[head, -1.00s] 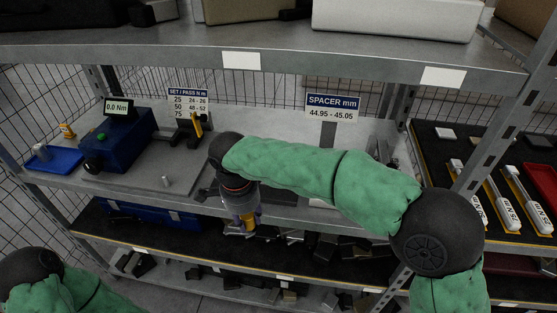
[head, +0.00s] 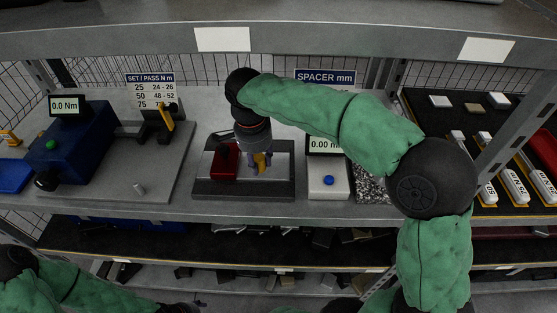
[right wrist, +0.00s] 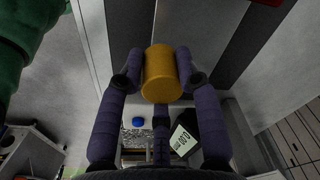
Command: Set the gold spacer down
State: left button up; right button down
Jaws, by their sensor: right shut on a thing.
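The gold spacer (head: 262,160) is a short gold cylinder held in my right gripper (head: 260,158). In the right wrist view the spacer (right wrist: 161,76) sits between the two purple fingers, which are shut on it from both sides. In the head view the gripper points down over the grey gauge fixture (head: 275,188), to the right of its red block (head: 223,163). I cannot tell whether the spacer touches the fixture. My left arm shows at the lower left, with its gripper out of view.
A white readout box (head: 327,190) showing 0.00 mm stands right of the fixture. A blue torque tester (head: 82,145) and a small metal cylinder (head: 139,189) are to the left. The SPACER mm sign (head: 326,77) is behind, with a shelf beam (head: 330,47) above.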

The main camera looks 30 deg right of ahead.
jog(key=b, duration=0.1)
send_over(279, 165)
jog(key=shift+s+a, duration=0.2)
jog(key=shift+a, duration=0.15)
jog(key=f, duration=0.1)
jog(key=f+b, duration=0.2)
jog(key=shift+d+f, duration=0.3)
jog(key=shift+f, duration=0.05)
jog(key=shift+r, duration=0.1)
jog(key=c, duration=0.9)
grip_release()
jog(key=shift+o, duration=0.2)
notch_tip(279, 165, up, 8)
jog(key=p, duration=0.3)
jog(key=shift+a+f, duration=0.25)
jog(key=shift+a, duration=0.05)
